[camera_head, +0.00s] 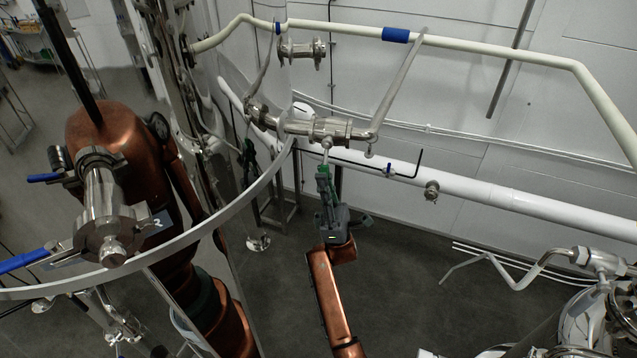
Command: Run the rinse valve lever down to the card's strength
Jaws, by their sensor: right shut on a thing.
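A steel valve assembly (315,128) sits on the pipe run at upper centre. A short steel lever (327,148) hangs below it. My right gripper (325,174), with green fingers, reaches up from below and is shut on the lever's lower end. The fingers hide that end. My left gripper cannot be made out, though copper arm parts show at left. I cannot make out a card with a readable strength.
A curved steel rail (170,240) sweeps across the left foreground. A white pipe (510,198) runs along the wall. Steel piping (603,262) stands at lower right. Dark floor between is open.

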